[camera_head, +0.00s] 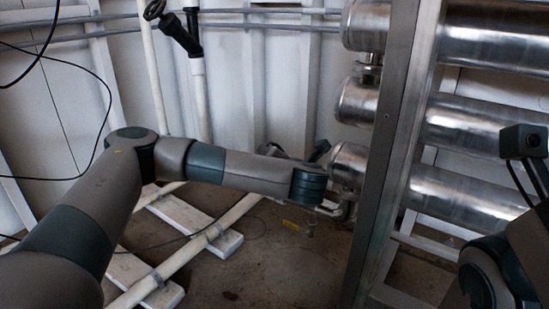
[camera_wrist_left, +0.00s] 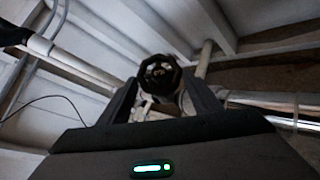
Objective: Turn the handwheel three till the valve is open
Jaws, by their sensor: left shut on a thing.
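A dark round handwheel (camera_wrist_left: 160,74) sits between the fingertips of my left gripper (camera_wrist_left: 159,79) in the left wrist view. The gripper is shut on the handwheel, with one finger at each side of its rim. No number shows on it, and how far it is turned cannot be told. In the head view my left arm reaches to the pipes at the middle, and its wrist hides most of the gripper and the handwheel. My right arm shows at the right edge of the head view; its gripper is not in view.
Another black valve with a handwheel (camera_head: 155,10) tops a white pipe at the upper left. Large shiny steel cylinders (camera_head: 470,120) stand behind a metal post (camera_head: 390,150) right of my left arm. White pipes on blocks (camera_head: 205,245) lie on the floor.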

